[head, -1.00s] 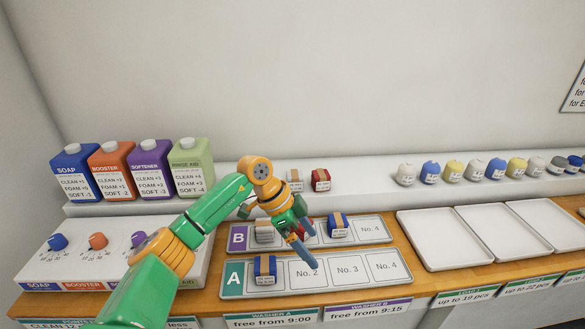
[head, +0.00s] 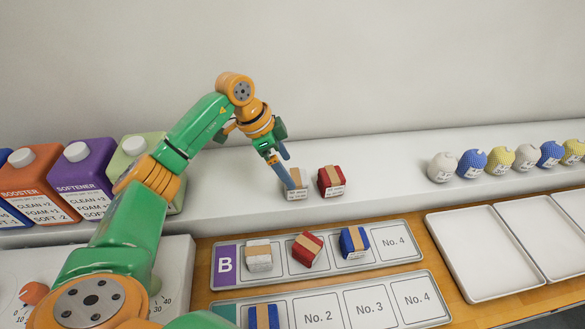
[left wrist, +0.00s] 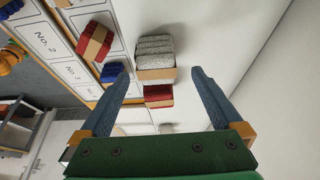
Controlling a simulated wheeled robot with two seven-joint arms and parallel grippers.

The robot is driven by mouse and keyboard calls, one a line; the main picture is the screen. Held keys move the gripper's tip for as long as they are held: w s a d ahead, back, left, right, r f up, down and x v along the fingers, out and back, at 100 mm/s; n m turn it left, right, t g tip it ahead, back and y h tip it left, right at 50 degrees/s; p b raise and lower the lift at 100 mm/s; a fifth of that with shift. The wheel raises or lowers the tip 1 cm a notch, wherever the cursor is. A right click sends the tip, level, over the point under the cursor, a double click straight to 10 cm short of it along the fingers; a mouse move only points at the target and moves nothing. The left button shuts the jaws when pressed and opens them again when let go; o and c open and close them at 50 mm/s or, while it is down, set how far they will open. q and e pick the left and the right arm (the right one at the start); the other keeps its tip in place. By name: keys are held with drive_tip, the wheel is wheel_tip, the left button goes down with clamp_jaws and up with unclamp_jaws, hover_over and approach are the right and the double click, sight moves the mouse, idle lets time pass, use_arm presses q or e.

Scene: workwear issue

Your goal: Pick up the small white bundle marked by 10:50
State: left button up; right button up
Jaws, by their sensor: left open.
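A small white bundle with a tan band (head: 296,182) sits on the raised white shelf; its label is too small to read. Another white bundle (head: 259,256) lies in the first place of board B (head: 226,265). My left gripper (head: 287,168) is open at the shelf's white bundle, and one finger hides part of it. In the left wrist view the open fingers (left wrist: 160,78) point toward this white bundle (left wrist: 155,48), which shows between the tips. I cannot tell whether they touch it. My right gripper is not in view.
A red bundle (head: 331,181) stands close to the right of the shelf's white bundle. Red (head: 306,250) and blue (head: 354,242) bundles lie on board B. Detergent bottles (head: 88,175) stand left, round bundles (head: 500,160) right. Empty trays (head: 480,295) stand front right.

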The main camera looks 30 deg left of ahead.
sight(293, 178)
use_arm(q)
drive_tip(key=d+f+p, duration=0.1)
drive_tip(key=f+p, duration=0.1)
drive_tip(key=f, duration=0.1)
drive_tip(key=shift+d, duration=0.35)
drive_tip(key=x, duration=0.2)
drive_tip(key=shift+w+d+f+p, duration=0.1)
drive_tip(key=shift+f+p, duration=0.25)
drive_tip(key=shift+w+f, duration=0.25)
drive_tip(key=shift+f, duration=0.05)
drive_tip(key=shift+s+r, duration=0.1)
drive_tip(key=c, duration=1.2)
drive_tip(key=shift+c, duration=1.1)
